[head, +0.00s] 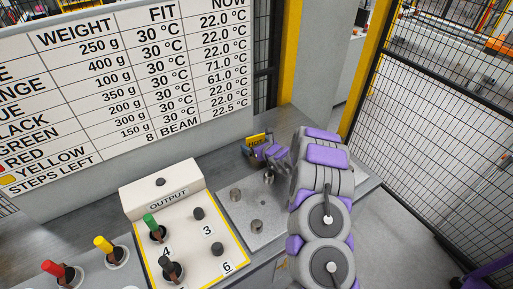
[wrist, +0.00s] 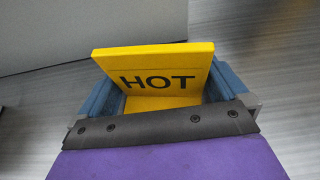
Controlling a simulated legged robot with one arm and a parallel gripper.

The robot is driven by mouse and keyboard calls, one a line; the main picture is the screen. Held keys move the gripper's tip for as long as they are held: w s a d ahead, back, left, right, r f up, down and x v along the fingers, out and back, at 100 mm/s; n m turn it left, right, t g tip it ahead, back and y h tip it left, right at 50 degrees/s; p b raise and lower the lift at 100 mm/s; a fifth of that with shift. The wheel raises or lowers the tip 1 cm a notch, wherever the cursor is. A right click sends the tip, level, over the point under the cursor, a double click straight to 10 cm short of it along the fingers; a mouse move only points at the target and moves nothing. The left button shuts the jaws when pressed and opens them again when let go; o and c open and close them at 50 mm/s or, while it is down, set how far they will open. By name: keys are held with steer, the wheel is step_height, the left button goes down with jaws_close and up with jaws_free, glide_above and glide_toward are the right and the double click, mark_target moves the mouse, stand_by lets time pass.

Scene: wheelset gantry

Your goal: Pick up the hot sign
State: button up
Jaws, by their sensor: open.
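The hot sign is a yellow folded plate with black letters HOT. In the wrist view the hot sign (wrist: 155,62) stands upright between the two blue fingers of my gripper (wrist: 160,95). The fingers are open, one on each side of it; whether either touches it I cannot tell. In the head view the sign (head: 256,139) shows small at the back of the grey bench, with my gripper (head: 262,152) at it and partly covering it.
A white OUTPUT box (head: 165,188) with numbered sockets and a green-handled peg (head: 152,222) stands left of my arm. A metal plate with pegs (head: 256,225) lies between. Yellow (head: 103,244) and red (head: 53,268) pegs stand further left. A board and mesh fence bound the bench.

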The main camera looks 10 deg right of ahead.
steer(key=shift+w+d, duration=0.1)
steer(key=shift+d, duration=0.5)
steer(key=shift+c, duration=0.6)
steer(key=shift+a+f, duration=0.1)
steer(key=shift+a, duration=0.35)
steer(key=c, duration=0.6)
